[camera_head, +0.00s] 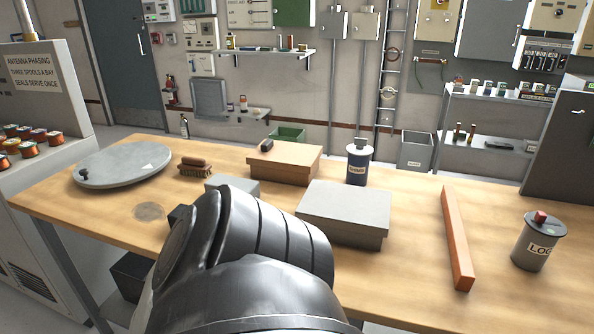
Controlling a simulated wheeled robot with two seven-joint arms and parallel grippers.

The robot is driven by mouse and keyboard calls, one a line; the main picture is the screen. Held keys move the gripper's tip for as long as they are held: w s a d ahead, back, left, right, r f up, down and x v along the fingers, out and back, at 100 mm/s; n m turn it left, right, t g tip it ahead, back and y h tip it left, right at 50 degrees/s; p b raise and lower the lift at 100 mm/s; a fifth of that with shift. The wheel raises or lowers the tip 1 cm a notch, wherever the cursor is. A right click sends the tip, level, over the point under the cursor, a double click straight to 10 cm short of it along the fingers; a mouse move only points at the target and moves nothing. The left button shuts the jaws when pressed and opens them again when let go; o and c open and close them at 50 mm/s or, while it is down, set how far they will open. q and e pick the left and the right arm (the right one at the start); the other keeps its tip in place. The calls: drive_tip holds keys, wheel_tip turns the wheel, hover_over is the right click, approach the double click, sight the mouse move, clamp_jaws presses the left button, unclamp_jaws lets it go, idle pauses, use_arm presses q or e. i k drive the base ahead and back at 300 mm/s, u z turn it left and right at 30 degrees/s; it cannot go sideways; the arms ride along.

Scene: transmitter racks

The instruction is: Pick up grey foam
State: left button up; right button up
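A small pale grey block (232,184), which looks like the grey foam, lies on the wooden table left of the middle. Its near side is hidden behind my dark arm, which rises from the bottom of the view, left of centre. I take this for my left arm. Its gripper is mostly hidden; a small dark part shows just left of and nearer than the block. I cannot tell whether its fingers touch the block or are open or shut. My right gripper is out of view. A larger grey lidded box (345,207) stands right of the arm.

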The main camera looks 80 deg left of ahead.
sight(251, 187)
drive_tip(key=u, duration=2.05)
